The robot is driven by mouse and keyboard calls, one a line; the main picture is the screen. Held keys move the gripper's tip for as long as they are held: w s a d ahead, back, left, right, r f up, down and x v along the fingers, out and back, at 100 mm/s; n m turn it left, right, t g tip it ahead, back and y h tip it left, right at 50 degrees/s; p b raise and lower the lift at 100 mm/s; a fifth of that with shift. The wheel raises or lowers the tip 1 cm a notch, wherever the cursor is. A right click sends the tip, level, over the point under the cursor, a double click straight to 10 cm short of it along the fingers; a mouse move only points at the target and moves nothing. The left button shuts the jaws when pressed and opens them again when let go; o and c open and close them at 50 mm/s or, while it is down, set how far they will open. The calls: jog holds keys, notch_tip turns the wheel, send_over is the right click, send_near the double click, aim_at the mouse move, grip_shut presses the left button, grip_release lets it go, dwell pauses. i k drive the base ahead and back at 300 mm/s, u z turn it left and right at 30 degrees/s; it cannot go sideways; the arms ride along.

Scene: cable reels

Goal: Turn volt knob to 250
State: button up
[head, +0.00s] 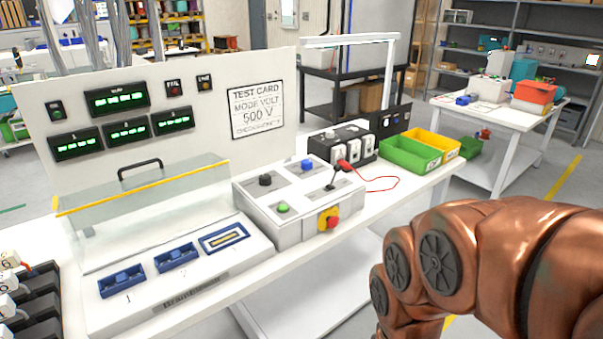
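The grey control box (298,205) stands on the white bench, right of the clear-covered test fixture. On its sloped top are a black knob (265,180), a blue knob (307,165), a green button (283,208) and a black lever (332,180). I cannot tell which knob is the volt knob or where either points; their markings are too small. A test card (257,109) on the upright panel reads "MODE VOLT 500 V". My copper-coloured arm fills the lower right, apart from the box. My gripper is out of view.
A red emergency button (332,223) sits on the box's front face. Behind the box is a black device (342,144) with a red lead (384,183). Green (409,154) and yellow (437,143) bins stand to the right. A hinged clear cover (145,190) is at left.

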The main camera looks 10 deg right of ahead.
aim_at(307, 164)
jog(key=u, duration=0.2)
jog(key=i, duration=1.3)
jog(key=u, duration=0.4)
